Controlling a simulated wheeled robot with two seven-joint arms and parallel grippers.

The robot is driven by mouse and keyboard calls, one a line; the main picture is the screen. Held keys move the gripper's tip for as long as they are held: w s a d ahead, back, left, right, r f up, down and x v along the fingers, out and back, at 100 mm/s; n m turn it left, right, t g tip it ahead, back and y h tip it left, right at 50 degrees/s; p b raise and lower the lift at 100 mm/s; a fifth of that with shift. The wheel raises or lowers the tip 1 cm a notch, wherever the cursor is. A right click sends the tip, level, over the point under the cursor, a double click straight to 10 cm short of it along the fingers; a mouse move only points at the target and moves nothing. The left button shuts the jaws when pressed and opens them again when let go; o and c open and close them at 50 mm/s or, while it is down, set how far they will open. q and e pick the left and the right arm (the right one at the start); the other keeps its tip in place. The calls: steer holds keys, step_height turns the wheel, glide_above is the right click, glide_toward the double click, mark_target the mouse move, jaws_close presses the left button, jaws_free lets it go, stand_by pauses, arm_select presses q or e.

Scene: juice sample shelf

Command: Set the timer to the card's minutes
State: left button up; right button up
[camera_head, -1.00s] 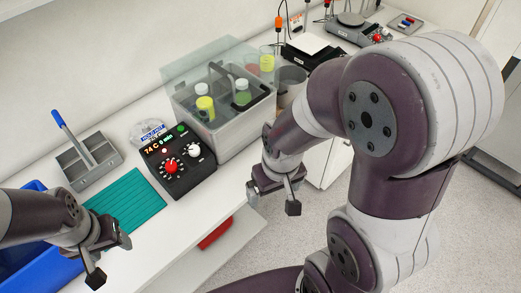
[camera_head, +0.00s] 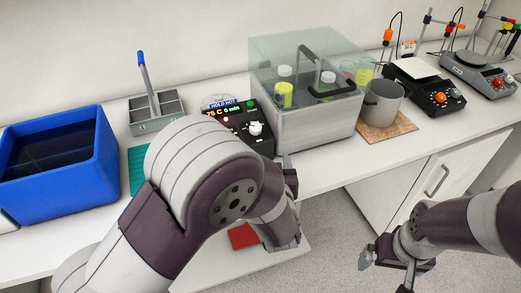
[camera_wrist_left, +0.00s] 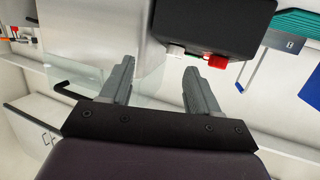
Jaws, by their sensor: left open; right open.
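The black timer box (camera_head: 262,143) stands on the bench with a lit display (camera_head: 223,112) reading about "75 C 0 min". Its white knob (camera_head: 256,129) shows; the red knob (camera_wrist_left: 218,62) shows in the left wrist view and is hidden behind my left arm in the head view. A blue "HOLD HOT" label (camera_head: 222,104) sits behind the box; I cannot make out a card with minutes. My left gripper (camera_head: 289,166) is open and empty just in front of the box, its fingers (camera_wrist_left: 157,75) apart from the knobs. My right gripper (camera_head: 388,270) is open and empty, low at the right.
A clear-lidded bath (camera_head: 310,130) with yellow-green bottles stands right of the box, then a metal pot (camera_head: 382,105). A blue bin (camera_head: 60,185), grey tray (camera_head: 157,117) and teal mat (camera_head: 137,165) lie left. A red item (camera_head: 243,236) rests on the lower shelf.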

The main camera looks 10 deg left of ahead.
mark_target(256, 130)
arm_select(q)
steer(key=w+a+y, duration=0.1)
steer(key=w+a, duration=0.1)
steer(key=w, duration=0.1)
steer(key=w+a+t+y, duration=0.1)
steer(key=w+a, duration=0.1)
steer(key=w, duration=0.1)
steer(key=w+a, duration=0.1)
steer(key=w, duration=0.2)
steer(key=shift+w+a+f+n+t+y, duration=0.2)
steer(key=shift+w+a+n+t+y, duration=0.1)
steer(key=shift+w+a+n+y, duration=0.1)
steer(key=c, duration=1)
